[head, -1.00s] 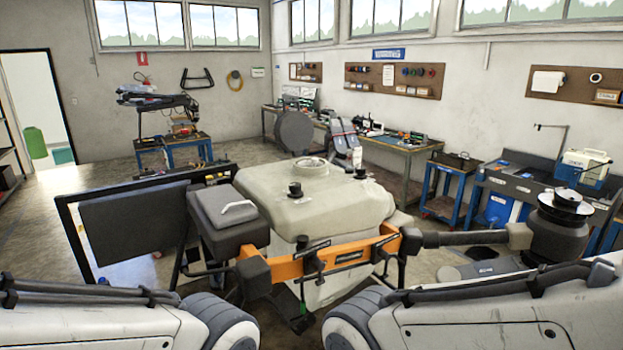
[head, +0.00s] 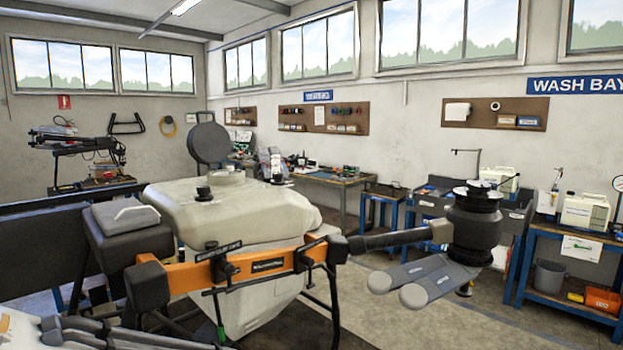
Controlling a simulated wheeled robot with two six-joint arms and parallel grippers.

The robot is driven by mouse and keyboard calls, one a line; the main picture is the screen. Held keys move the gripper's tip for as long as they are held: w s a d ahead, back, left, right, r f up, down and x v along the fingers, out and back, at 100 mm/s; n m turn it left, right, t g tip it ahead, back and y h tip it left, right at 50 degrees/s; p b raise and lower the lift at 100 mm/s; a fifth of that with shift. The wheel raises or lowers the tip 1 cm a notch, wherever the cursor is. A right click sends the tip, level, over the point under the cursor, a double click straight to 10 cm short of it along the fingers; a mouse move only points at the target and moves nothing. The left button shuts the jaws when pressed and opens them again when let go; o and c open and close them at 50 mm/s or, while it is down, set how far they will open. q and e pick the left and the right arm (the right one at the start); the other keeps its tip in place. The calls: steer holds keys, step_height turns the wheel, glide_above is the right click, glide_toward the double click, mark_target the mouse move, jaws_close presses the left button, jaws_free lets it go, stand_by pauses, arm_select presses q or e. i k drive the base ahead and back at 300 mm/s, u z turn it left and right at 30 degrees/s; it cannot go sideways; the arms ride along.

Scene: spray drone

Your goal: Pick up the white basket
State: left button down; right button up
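I cannot make out a white basket in the head view. Neither gripper shows in the head view. Only a part of my own arm is visible at the lower left edge, and its gripper is out of sight. The large drone in front of me hides much of the floor and the space behind it.
The spray drone (head: 240,215), with its orange frame and arm, fills the left and centre. A blue bench (head: 572,250) at right holds white machines, a grey bucket (head: 549,275) and an orange bin (head: 602,299). A workbench (head: 335,180) stands behind. Floor at lower right looks clear.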

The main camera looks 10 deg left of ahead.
mark_target(230, 170)
steer(key=z, duration=1.15)
steer(key=i, duration=2.2)
steer(key=u, duration=2.55)
